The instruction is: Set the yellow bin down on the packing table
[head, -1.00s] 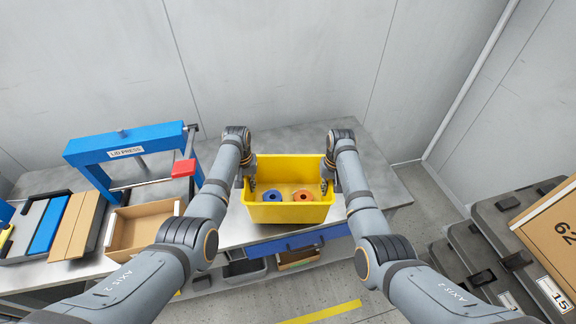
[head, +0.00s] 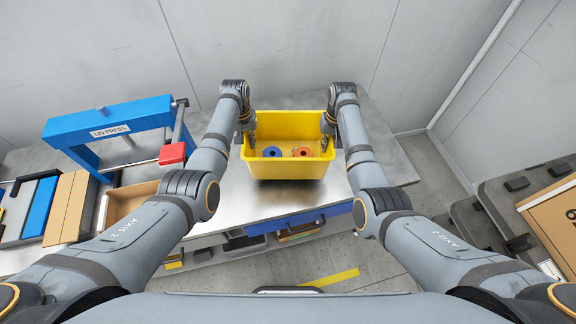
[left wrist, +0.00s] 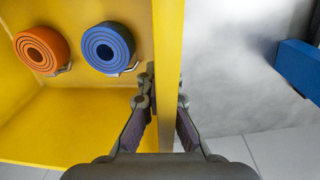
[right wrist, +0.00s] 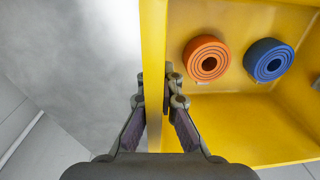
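The yellow bin (head: 288,172) is upright over the grey packing table (head: 235,205) in the head view. I cannot tell whether its base touches the tabletop. A blue ring-shaped roll (head: 273,152) and an orange one (head: 302,151) lie inside it. My left gripper (head: 250,137) is shut on the bin's left side wall; the left wrist view shows its fingers (left wrist: 166,95) on both sides of the wall. My right gripper (head: 328,126) is shut on the right side wall, with its fingers (right wrist: 155,95) likewise astride it in the right wrist view.
A blue lid press (head: 110,125) with a red block (head: 172,153) stands to the left, near an open cardboard box (head: 130,198). A blue drawer front (head: 300,219) is under the table's front edge. Dark cases and a carton (head: 555,220) are at right. Bare tabletop surrounds the bin.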

